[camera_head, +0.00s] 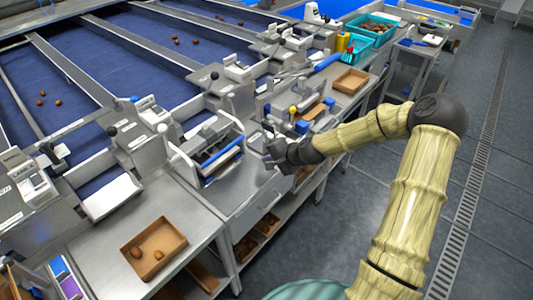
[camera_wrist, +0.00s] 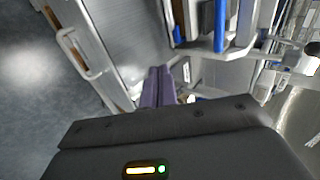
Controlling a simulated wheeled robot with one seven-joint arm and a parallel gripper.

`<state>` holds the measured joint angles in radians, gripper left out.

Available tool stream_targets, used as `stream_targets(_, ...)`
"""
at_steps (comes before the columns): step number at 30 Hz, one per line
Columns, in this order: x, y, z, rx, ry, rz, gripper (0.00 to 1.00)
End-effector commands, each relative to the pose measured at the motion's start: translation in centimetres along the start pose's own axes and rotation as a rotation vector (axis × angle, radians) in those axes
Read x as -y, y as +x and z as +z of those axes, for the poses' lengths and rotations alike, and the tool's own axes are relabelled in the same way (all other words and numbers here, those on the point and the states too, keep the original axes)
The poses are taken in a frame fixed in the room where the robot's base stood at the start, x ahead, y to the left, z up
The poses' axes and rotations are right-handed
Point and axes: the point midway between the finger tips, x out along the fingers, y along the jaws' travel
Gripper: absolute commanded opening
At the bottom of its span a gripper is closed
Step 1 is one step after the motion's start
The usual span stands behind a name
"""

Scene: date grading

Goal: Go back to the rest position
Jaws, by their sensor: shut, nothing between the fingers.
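My gripper (camera_head: 273,153) is at the end of my pale, wood-look arm, over the front edge of the steel bench (camera_head: 195,205). In the wrist view its two purple-grey fingers (camera_wrist: 158,88) lie together with nothing between them. A machine with a blue bar (camera_head: 222,158) stands on the bench just left of the gripper in the head view. It also shows above the fingers in the wrist view (camera_wrist: 219,25). I cannot tell the exact gap between the gripper and the bench.
A brown tray (camera_head: 178,240) with a few dates stands at the front left, and another brown tray (camera_head: 351,79) farther back. Teal crates (camera_head: 345,47) stand at the far end. Blue conveyor lanes (camera_head: 60,95) run behind the bench. The grey floor at right is open.

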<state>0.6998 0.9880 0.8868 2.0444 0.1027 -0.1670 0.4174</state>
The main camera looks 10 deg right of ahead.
Motion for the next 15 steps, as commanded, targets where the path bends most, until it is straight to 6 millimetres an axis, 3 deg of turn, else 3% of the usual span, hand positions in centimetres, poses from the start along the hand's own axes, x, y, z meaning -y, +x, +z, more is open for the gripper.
stream_targets(8, -0.1, -0.1, 0.3, 0.004, -0.019, 0.013, 0.0)
stream_targets(15, -2.2, -2.0, 3.4, 0.046, -0.225, 0.166, 0.0)
